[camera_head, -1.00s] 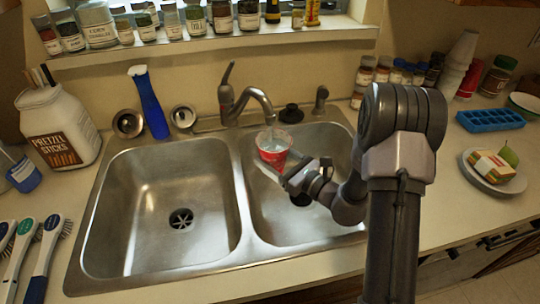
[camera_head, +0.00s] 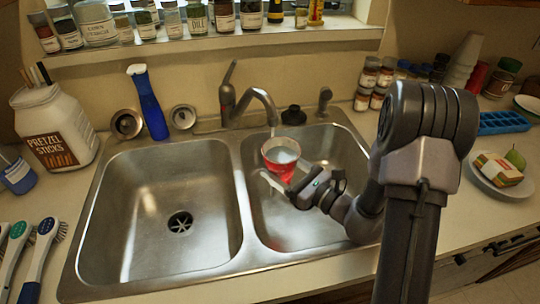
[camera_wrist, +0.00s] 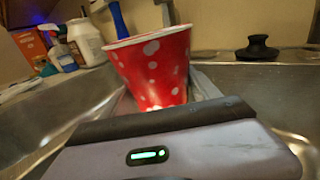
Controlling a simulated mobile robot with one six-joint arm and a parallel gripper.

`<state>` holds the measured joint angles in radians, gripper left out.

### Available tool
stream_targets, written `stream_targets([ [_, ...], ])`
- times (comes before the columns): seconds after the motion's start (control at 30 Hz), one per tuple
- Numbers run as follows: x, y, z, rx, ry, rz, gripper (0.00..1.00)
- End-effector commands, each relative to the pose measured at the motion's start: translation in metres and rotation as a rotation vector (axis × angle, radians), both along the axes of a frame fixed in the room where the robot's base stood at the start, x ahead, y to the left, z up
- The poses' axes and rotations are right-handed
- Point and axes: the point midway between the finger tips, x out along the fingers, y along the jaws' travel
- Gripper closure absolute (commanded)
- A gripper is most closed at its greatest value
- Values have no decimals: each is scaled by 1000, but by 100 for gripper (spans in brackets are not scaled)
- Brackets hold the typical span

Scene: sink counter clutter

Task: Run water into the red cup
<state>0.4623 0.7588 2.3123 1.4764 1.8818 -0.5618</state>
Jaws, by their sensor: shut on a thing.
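The red cup (camera_head: 281,170) with white dots is held upright or nearly so over the right sink basin. Something pale, like water, shows inside its rim. In the wrist view the cup (camera_wrist: 155,72) stands between the fingers, near the camera. My gripper (camera_head: 284,180) is shut on the cup from the near right side. The faucet (camera_head: 252,98) arches over the right basin, its spout tip just behind and left of the cup rim. Its lever stands up. A short pale streak shows under the spout; I cannot tell clearly whether it enters the cup.
The left basin (camera_head: 160,210) is empty. A black stopper (camera_head: 293,116) and a sprayer (camera_head: 324,101) stand behind the right basin. A blue bottle (camera_head: 148,105) stands behind the left basin. A plate with food (camera_head: 500,172) and a blue tray (camera_head: 503,122) are at right.

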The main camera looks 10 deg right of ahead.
Motion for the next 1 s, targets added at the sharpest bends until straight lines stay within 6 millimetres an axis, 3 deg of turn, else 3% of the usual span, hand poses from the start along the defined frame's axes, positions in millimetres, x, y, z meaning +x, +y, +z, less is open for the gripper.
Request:
stream_targets([
  [0.03,-8,0,-15,16,35,-7,67],
  [0.17,-9,0,-12,16,35,-7,67],
  [0.6,-34,-3,41,13,28,-5,67],
  [1.0,-35,-3,42,12,25,-2,67],
])
